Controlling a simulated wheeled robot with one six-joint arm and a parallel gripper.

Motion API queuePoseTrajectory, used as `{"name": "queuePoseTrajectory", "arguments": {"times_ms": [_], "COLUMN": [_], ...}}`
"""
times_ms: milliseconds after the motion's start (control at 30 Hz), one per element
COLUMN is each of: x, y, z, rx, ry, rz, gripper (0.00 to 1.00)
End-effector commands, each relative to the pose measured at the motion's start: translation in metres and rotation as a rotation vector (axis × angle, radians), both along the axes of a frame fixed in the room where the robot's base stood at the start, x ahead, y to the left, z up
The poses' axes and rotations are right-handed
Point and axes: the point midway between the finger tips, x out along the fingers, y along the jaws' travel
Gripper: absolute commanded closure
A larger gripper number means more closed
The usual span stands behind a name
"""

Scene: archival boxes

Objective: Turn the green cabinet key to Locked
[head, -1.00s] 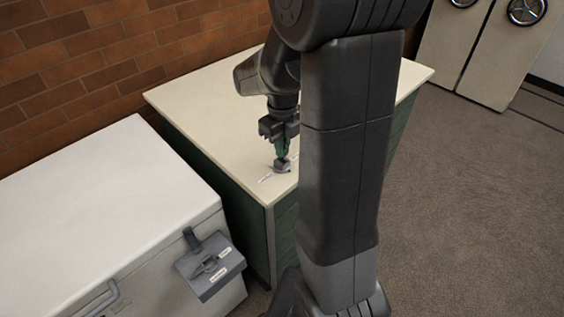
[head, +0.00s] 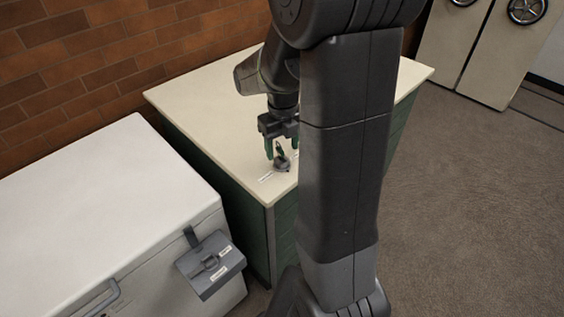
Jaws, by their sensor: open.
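The green cabinet (head: 246,224) has a cream top (head: 215,115) and stands behind and right of the white chest. Its key (head: 281,160) is a small dark upright piece on a grey round base near the front corner of the top. Small white labels (head: 266,177) lie beside the base; their text is too small to read. My gripper (head: 281,155) points down over the key with its green-tipped fingers apart. One finger shows left of the key, and the key stands between or just below the fingers. I cannot tell whether either finger touches it.
A white chest (head: 105,200) stands at the left, with a grey latch box (head: 211,264) and small labels on its front. A brick wall (head: 110,50) runs behind. Cream cabinets with round handwheels (head: 527,8) stand at the back right. The carpet (head: 470,210) at the right is clear.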

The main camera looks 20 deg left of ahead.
Motion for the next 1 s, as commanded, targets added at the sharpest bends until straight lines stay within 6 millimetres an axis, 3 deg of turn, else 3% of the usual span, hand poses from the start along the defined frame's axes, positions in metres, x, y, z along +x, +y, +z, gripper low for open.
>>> {"name": "queuePoseTrajectory", "arguments": {"times_ms": [600,1000], "x": [0.000,0.000], "y": [0.000,0.000], "z": [0.001,0.027], "rx": [0.000,0.000], "ry": [0.000,0.000], "rz": [0.000,0.000], "gripper": [0.42,0.42]}}
